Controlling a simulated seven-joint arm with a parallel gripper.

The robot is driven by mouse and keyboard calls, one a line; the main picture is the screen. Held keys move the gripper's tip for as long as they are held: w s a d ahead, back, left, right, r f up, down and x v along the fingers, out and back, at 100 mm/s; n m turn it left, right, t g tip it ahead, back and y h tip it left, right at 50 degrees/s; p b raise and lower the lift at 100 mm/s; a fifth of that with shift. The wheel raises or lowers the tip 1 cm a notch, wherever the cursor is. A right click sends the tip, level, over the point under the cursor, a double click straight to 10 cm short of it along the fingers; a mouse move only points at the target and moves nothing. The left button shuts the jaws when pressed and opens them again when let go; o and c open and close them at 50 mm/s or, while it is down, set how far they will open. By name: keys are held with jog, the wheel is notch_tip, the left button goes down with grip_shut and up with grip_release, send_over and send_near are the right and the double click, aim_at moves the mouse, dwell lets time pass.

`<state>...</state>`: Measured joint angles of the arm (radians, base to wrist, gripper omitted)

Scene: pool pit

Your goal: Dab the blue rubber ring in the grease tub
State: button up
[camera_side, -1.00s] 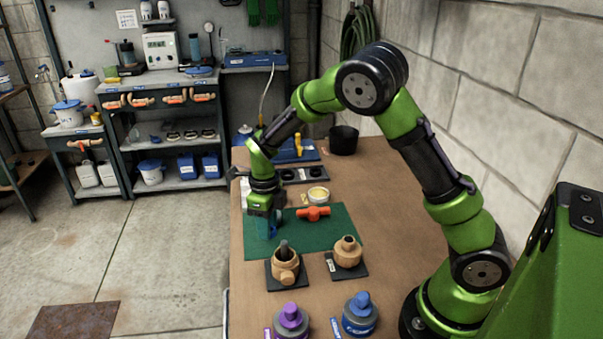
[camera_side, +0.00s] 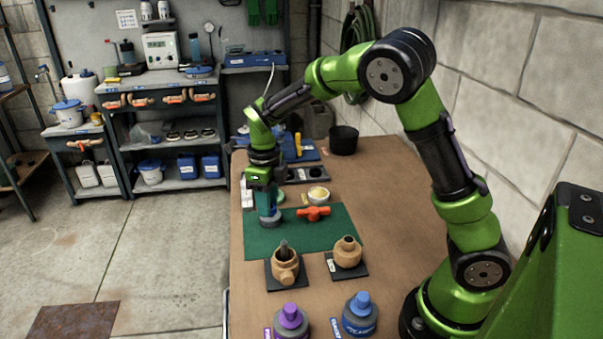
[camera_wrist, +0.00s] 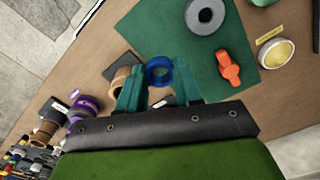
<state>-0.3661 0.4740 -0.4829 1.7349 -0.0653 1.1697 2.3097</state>
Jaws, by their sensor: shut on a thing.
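My gripper (camera_side: 269,208) is above the left part of the green mat, fingers down. In the wrist view its two teal fingers (camera_wrist: 158,82) are shut on the blue rubber ring (camera_wrist: 159,66). I cannot make the ring out in the side view. The grease tub (camera_side: 318,198), a small round pale tub with yellowish contents, stands by the mat's far edge, to the right of my gripper. It also shows at the right of the wrist view (camera_wrist: 274,60), apart from the ring, with a yellow label beside it.
A grey ring (camera_wrist: 205,14) and an orange handle (camera_side: 313,213) are on the green mat (camera_side: 335,232). Two tan fittings (camera_side: 285,262) (camera_side: 348,250) stand on dark plates nearer the camera. Purple-capped (camera_side: 291,316) and blue-capped (camera_side: 360,310) bottles stand in front. A black pot (camera_side: 343,140) is behind.

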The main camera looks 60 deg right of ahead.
jog(key=d+f+m, duration=0.1)
jog(key=d+m, duration=0.1)
jog(key=d, duration=1.1)
send_over(318, 189)
jog(key=shift+s+d+f+n, duration=0.15)
jog(key=shift+s+n, duration=0.1)
jog(key=shift+n, duration=0.15)
jog(key=shift+w+r+n, duration=0.3)
jog(key=shift+n, duration=0.3)
jog(key=shift+f, duration=3.05)
jog(key=shift+f, duration=0.35)
jog(key=shift+a+r, duration=0.1)
jog(key=shift+a, duration=0.1)
notch_tip(318, 189, up, 7)
